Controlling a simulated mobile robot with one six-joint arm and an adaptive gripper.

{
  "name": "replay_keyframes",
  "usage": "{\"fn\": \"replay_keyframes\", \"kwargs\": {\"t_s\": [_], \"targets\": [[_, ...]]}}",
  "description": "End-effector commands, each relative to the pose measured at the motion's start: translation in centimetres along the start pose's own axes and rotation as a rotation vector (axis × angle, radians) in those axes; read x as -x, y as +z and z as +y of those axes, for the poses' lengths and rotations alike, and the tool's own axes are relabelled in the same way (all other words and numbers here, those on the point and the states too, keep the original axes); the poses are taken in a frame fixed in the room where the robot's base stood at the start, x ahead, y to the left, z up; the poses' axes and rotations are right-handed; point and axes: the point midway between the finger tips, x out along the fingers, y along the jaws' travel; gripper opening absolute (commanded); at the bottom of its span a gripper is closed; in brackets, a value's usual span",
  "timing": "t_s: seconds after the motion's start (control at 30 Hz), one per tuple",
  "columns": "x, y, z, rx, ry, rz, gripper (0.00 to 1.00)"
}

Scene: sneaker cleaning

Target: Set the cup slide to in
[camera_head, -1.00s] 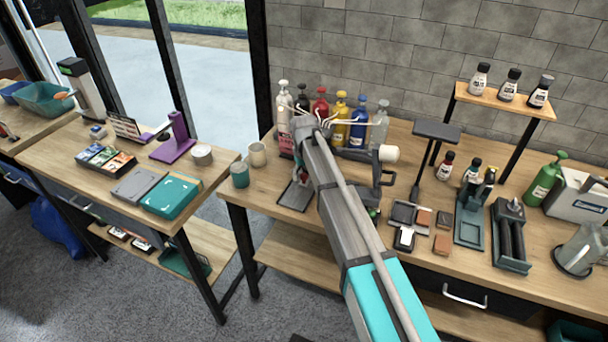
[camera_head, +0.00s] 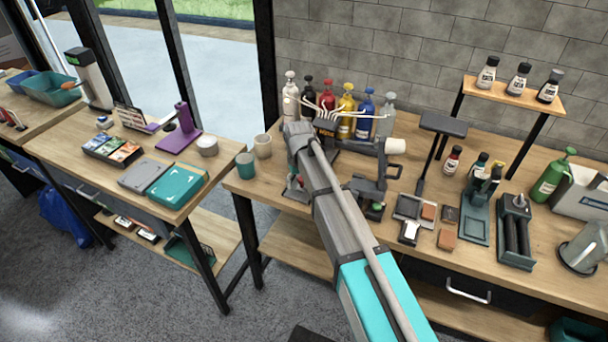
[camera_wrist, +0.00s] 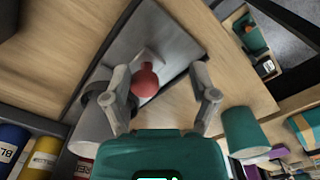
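A grey metal plate (camera_wrist: 175,45) lies on the wooden bench in the wrist view, with a round red knob (camera_wrist: 146,80) and a small grey bracket on it. I take this to be the cup slide; whether it is in or out I cannot tell. My gripper (camera_wrist: 160,72) is open, its two grey fingers apart, with the red knob between them, nearer the left finger. Contact is not clear. In the head view my arm hides most of the plate, and my gripper (camera_head: 294,182) is low over the bench's front left part.
Several pump bottles (camera_head: 345,107) line the back. A black press-like stand (camera_head: 372,185) stands close on the right. A gap separates this bench from the left table (camera_head: 70,148).

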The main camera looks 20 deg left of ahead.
Motion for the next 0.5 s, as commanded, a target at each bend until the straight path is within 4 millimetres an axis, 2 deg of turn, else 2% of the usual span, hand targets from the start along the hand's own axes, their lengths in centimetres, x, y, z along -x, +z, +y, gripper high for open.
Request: {"fn": "replay_keyframes", "kwargs": {"t_s": [0.1,0.5], "targets": [[0.0,1.5,-1.3,0.003,-0.001,0.000,0.73],[3.9,1.2,-1.2,0.000,0.000,0.000,0.73]]}}
